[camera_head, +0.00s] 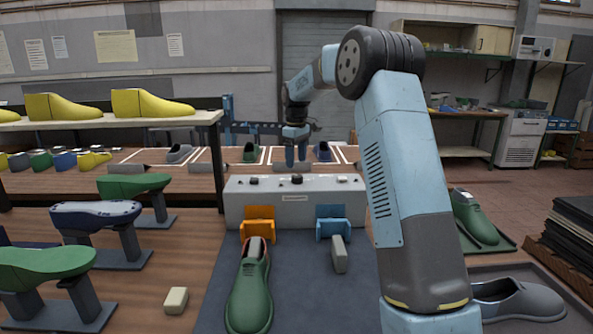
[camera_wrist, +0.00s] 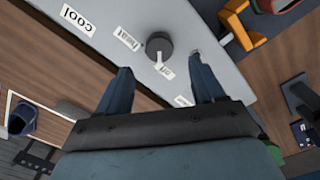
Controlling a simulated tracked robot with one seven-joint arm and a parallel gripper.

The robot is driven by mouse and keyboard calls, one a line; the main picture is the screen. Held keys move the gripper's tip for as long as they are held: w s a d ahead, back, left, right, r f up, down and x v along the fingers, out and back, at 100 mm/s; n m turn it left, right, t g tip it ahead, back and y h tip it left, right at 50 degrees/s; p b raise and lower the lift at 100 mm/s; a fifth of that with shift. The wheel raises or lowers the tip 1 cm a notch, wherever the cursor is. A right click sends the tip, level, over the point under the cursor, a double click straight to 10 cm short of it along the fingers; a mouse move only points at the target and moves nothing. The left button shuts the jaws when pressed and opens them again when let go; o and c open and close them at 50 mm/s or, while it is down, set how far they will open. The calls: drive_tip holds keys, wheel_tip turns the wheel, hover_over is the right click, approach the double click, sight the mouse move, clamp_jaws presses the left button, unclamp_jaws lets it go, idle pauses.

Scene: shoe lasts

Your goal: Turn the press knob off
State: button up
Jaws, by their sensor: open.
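The press (camera_head: 293,205) is a long pale grey box on the bench, with small dark controls along its top. The dark round knob (camera_head: 297,179) sits near the middle of that top. In the wrist view the knob (camera_wrist: 158,45) stands on the press's pale top (camera_wrist: 120,60), with white labels around it. One label reads "cool" and another "heat"; a pale strip beside the knob is too small to read surely. My gripper (camera_head: 296,157) is above and behind the knob, pointing down. In the wrist view its two fingers (camera_wrist: 158,75) are apart and empty, with the knob beyond their tips.
An orange holder (camera_head: 258,222) and a blue holder (camera_head: 332,222) stand at the press's front. A green shoe (camera_head: 250,290) and a small pale block (camera_head: 339,254) lie before them. Shoe lasts on stands (camera_head: 95,215) are at left. The space just above the press looks clear.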

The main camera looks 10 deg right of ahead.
sight(296, 176)
wheel_tip(296, 176, up, 7)
drive_tip(key=shift+r, duration=0.2)
drive_tip(key=shift+s, duration=0.1)
drive_tip(key=s+r+m+t, duration=0.15)
drive_tip(key=s+r, duration=0.25)
drive_tip(key=s, duration=0.9)
drive_tip(key=s+r+m+t, duration=0.1)
drive_tip(key=s+r+m, duration=0.25)
drive_tip(key=s, duration=0.85)
drive_tip(key=s+f+m+t, duration=0.1)
drive_tip(key=s+f, duration=0.3)
drive_tip(key=s, duration=0.8)
drive_tip(key=s+d+f+m+t, duration=0.1)
drive_tip(key=s+f, duration=0.3)
drive_tip(key=s, duration=0.8)
drive_tip(key=shift+f+m+t, duration=0.25)
drive_tip(key=shift+m+t, duration=0.3)
drive_tip(key=shift+m, duration=0.35)
